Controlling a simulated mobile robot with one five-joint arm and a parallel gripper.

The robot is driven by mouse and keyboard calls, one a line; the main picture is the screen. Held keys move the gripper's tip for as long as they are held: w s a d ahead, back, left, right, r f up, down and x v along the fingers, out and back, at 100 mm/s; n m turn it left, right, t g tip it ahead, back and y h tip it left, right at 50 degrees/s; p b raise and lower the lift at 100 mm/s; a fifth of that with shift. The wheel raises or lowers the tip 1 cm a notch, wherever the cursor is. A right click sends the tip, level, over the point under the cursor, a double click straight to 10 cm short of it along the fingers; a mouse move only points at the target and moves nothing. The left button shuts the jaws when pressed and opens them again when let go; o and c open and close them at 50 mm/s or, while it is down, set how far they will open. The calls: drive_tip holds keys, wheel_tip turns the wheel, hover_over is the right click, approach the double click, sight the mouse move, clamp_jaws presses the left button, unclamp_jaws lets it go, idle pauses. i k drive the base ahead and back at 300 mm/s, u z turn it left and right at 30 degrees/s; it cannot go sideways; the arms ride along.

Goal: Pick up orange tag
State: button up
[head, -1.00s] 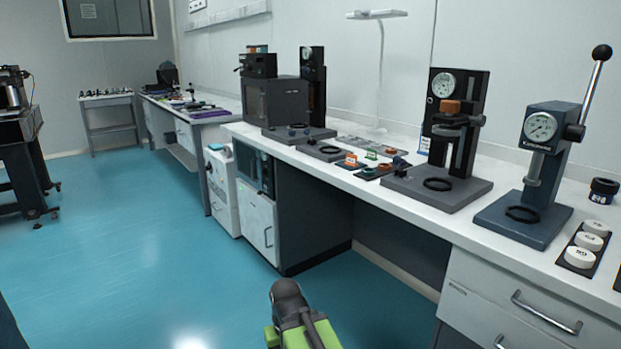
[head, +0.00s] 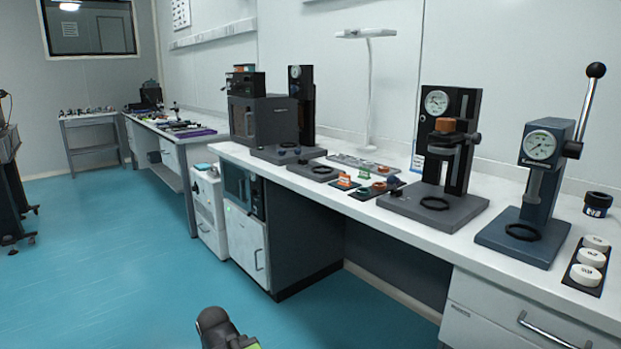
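Small orange pieces lie on the white bench among other small parts. One orange piece (head: 344,181) sits on a dark pad near the bench's front edge, and another orange piece (head: 383,170) lies to its right. They are too small to tell which is the orange tag. A dark rounded part of my arm with a bit of green shows at the bottom of the head view, well short of the bench. My gripper's fingers are not visible.
A dark gauge press (head: 440,150) stands right of the small parts, with a blue lever press (head: 540,185) beyond it. A dark box device (head: 263,120) stands to their left. Drawers (head: 500,320) front the bench at right. The blue floor (head: 110,260) is clear.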

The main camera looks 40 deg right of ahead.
sight(344, 180)
drive_tip(key=u, duration=0.1)
drive_tip(key=i, duration=1.75)
drive_tip(key=z, duration=0.45)
drive_tip(key=k, duration=0.8)
drive_tip(key=z, duration=0.15)
drive_tip(key=i, duration=0.95)
drive_tip(key=u, duration=0.1)
